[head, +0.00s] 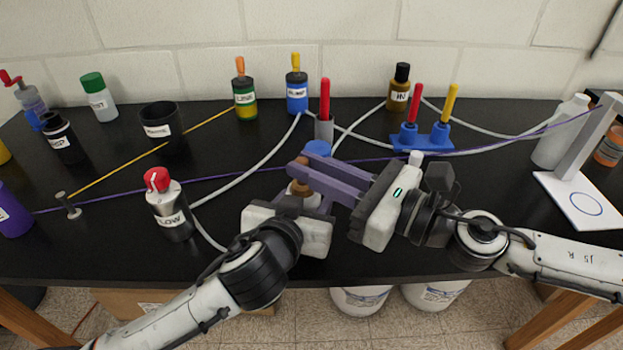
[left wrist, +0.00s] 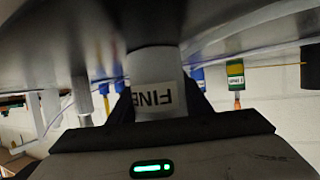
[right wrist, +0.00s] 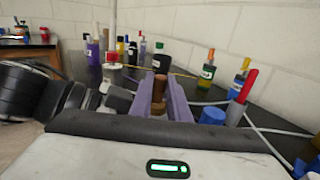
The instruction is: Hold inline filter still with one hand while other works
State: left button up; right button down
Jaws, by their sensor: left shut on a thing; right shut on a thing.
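The inline filter, a pale cylinder with a label reading FINE, shows in the left wrist view (left wrist: 152,68). My left gripper (head: 306,198) is shut around this body, low over the bench; the gripper hides most of it in the head view. A brown top piece (right wrist: 160,82) stands between the purple fingers of my right gripper (right wrist: 163,100), also seen from the head (head: 300,165). The right gripper is shut on this brown piece, above the left gripper. I cannot tell whether the brown piece is seated on the filter body.
A red-capped bottle (head: 170,207) stands left of the grippers. A blue cap (head: 318,148) and a red-handled grey holder (head: 324,125) stand just behind. A blue rack (head: 425,139) is at the right. White tubes and a purple cord cross the black bench.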

notch_tip(320, 180, up, 8)
jog(key=shift+f, duration=0.2)
pick_arm(q)
jog(key=o, duration=1.2)
